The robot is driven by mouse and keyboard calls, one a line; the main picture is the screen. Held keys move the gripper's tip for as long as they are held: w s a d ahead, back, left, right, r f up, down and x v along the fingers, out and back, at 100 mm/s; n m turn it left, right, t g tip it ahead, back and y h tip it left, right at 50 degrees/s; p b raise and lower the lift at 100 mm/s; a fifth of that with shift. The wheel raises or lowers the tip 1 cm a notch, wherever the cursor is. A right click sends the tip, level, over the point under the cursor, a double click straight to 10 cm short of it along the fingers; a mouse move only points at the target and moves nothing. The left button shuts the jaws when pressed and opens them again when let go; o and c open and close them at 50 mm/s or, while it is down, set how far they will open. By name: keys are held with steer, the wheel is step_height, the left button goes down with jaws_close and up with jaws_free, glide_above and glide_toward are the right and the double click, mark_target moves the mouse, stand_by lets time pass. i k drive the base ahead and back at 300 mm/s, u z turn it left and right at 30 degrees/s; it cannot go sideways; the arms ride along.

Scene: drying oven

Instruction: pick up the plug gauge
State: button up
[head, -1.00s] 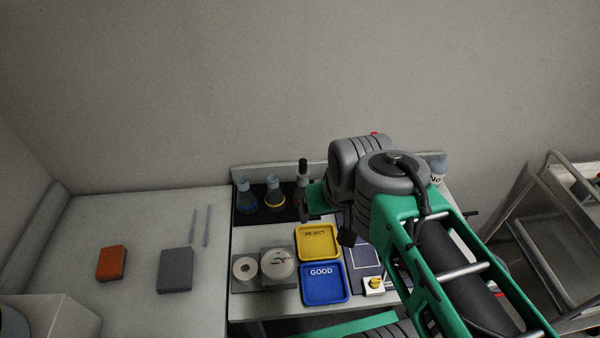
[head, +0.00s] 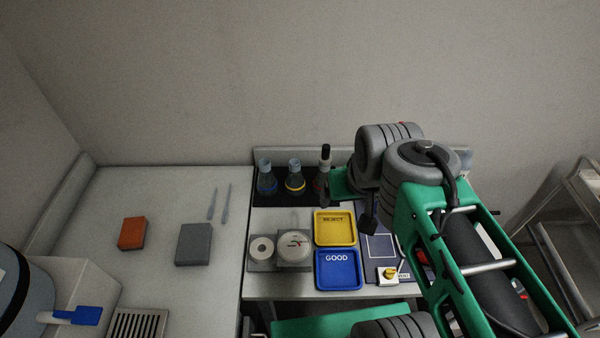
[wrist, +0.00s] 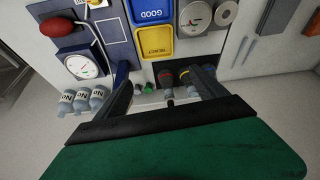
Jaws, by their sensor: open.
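I cannot tell for certain which thing is the plug gauge. A small green and grey piece (wrist: 148,88) lies between my fingers in the wrist view, too small to make out. Beside it a dark-topped, red-ringed upright piece (wrist: 167,80) stands on the black mat; in the head view a tall piece with a black top (head: 325,160) stands beside the flasks. My gripper (wrist: 165,69) is open and empty, its fingers spread on either side of these. In the head view my arm hides much of the table's right back.
Flasks with blue (head: 266,178) and yellow (head: 295,178) rings stand close by on the black mat. The yellow REJECT tray (head: 335,241) and blue GOOD tray (head: 338,283) lie in front. White bottles (wrist: 82,100) show in the wrist view. The left counter (head: 165,195) has free room.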

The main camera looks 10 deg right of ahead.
mark_target(325, 158)
steer(key=k, duration=1)
steer(key=z, duration=0.8)
steer(key=i, duration=1)
steer(key=u, duration=2.3)
